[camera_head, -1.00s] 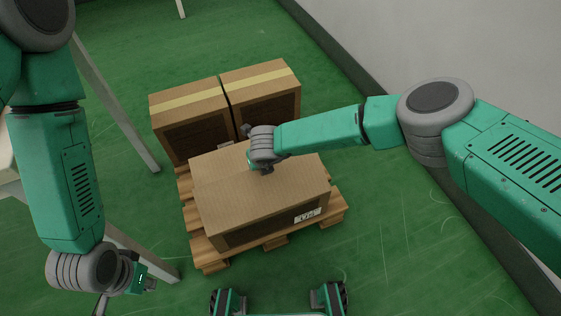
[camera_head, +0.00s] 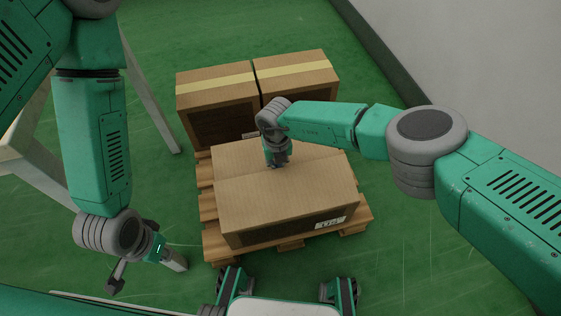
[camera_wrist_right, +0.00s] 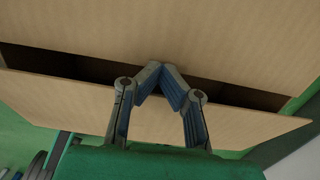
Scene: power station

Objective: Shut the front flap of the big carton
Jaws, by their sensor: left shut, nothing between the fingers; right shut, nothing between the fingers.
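The big carton (camera_head: 285,205) sits on a wooden pallet, its top flaps lying nearly flat with a seam across the middle. Its front flap (camera_head: 290,195) is the half nearer me. My right gripper (camera_head: 277,163) is shut, pointing down at the seam. In the right wrist view its fingertips (camera_wrist_right: 160,68) are together over a dark gap between two flap panels; the lower panel (camera_wrist_right: 60,100) is slightly raised. I cannot tell whether the fingertips touch cardboard. My left gripper (camera_head: 116,282) is shut and empty, low at the left, away from the carton.
Two taped cartons (camera_head: 215,95) (camera_head: 297,78) stand behind the big carton. The pallet (camera_head: 213,240) sticks out around it. A pale table's leg (camera_head: 150,100) stands at left. A wall (camera_head: 470,50) is at right. Green floor is free right of the pallet.

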